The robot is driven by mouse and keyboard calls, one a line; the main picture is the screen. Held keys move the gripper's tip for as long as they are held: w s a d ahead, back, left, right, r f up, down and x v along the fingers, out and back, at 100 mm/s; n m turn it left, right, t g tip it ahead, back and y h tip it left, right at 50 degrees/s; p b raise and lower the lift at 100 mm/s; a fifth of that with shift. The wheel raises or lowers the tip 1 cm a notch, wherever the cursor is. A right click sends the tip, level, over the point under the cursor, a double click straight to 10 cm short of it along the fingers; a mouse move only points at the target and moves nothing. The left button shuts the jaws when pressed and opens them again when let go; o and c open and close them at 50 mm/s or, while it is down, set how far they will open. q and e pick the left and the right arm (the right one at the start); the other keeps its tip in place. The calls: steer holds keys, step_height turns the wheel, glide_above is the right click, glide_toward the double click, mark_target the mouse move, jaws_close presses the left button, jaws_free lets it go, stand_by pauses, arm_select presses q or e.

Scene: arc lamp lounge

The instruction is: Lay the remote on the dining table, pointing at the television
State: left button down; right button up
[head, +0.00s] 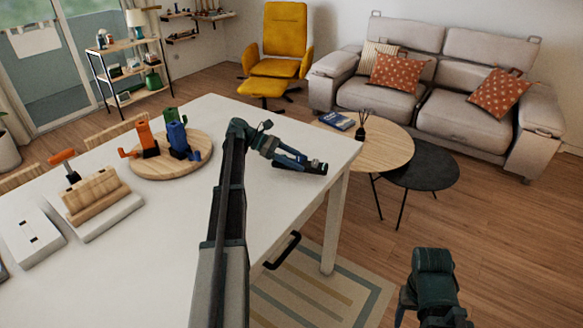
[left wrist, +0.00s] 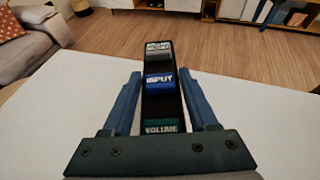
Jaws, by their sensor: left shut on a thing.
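The remote (left wrist: 161,95) is a slim black bar with a grey button at its far end, a blue INPUT button and a green VOLUME button. My left gripper (left wrist: 158,100) is shut on it, one blue finger along each side. In the head view the remote (head: 317,166) shows at the tip of my left gripper (head: 302,163), low over the right end of the white dining table (head: 215,245). I cannot tell whether it touches the tabletop. The television is not in view. My right arm shows at the lower right, but its jaws do not.
A round wooden board (head: 170,170) with orange, green and blue items stands on the table's left part, beside a wooden block holder (head: 100,196). The tabletop around the remote is clear. Beyond the table's right edge stand two round low tables and a sofa (head: 425,85).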

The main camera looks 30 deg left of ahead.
mark_target(291, 174)
arm_select(q)
steer(key=a, duration=0.3)
steer(key=shift+w+f, duration=0.15)
steer(key=shift+w, duration=0.15)
steer(key=f+b, duration=0.1)
steer(key=b, duration=0.1)
steer(key=f+b, duration=0.1)
steer(key=f, duration=0.1)
steer(key=shift+s+d+f+b, duration=0.1)
steer(key=shift+d+f+b, duration=0.15)
steer(key=shift+b, duration=0.1)
steer(key=shift+f, duration=0.2)
steer(key=shift+c, duration=0.9)
jaws_free()
steer(key=shift+r, duration=0.1)
